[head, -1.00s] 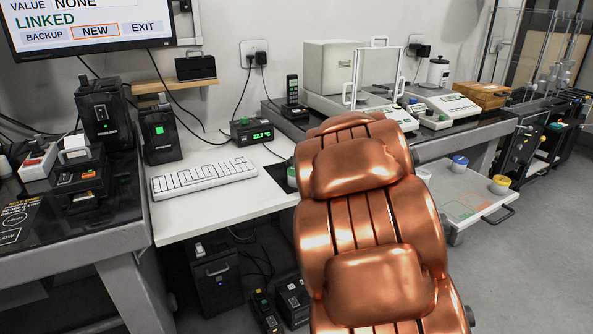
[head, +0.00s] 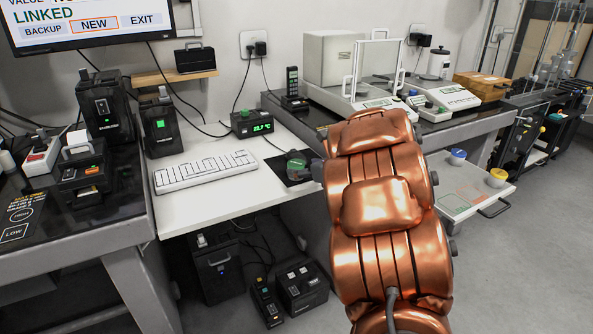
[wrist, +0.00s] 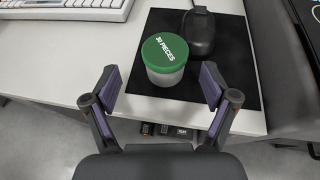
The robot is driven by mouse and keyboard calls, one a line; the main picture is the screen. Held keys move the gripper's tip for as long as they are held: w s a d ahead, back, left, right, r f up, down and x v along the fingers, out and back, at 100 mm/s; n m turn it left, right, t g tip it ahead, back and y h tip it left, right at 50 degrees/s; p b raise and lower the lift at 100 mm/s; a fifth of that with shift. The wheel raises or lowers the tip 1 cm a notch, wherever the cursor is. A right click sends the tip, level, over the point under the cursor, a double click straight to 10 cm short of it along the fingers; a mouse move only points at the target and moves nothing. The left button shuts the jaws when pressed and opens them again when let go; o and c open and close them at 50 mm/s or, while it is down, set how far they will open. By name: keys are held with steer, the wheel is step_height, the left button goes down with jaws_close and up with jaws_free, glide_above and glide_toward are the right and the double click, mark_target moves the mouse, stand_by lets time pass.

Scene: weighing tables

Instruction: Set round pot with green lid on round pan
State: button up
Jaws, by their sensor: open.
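The round pot with a green lid (wrist: 165,58) stands upright on a black mat (wrist: 228,82), its lid marked "30 PIECES". In the head view the pot (head: 296,164) shows small, just left of my arm. My gripper (wrist: 160,87) is open and empty, its two fingers spread on the near side of the pot, with the pot ahead between their lines. I cannot tell whether they touch it. In the head view my arm hides most of the gripper. A balance with a clear draft shield (head: 378,68) stands on the back bench; I cannot make out a round pan clearly.
A dark rounded object (wrist: 200,33) stands close by the pot on its right. A white keyboard (head: 205,171) lies to the left. A second balance (head: 445,103) is at the back right. Blue-lidded (head: 457,157) and yellow-lidded (head: 497,178) pots sit on a lower white shelf.

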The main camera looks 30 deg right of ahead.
mark_target(300, 165)
steer(key=shift+d+x, duration=0.15)
steer(key=shift+x, duration=1.1)
steer(key=shift+d+x, duration=0.15)
steer(key=shift+x, duration=1.1)
steer(key=shift+w+r, duration=0.1)
steer(key=shift+c, duration=0.4)
steer(key=c, duration=1.3)
steer(key=shift+c, duration=0.2)
steer(key=shift+r, duration=0.15)
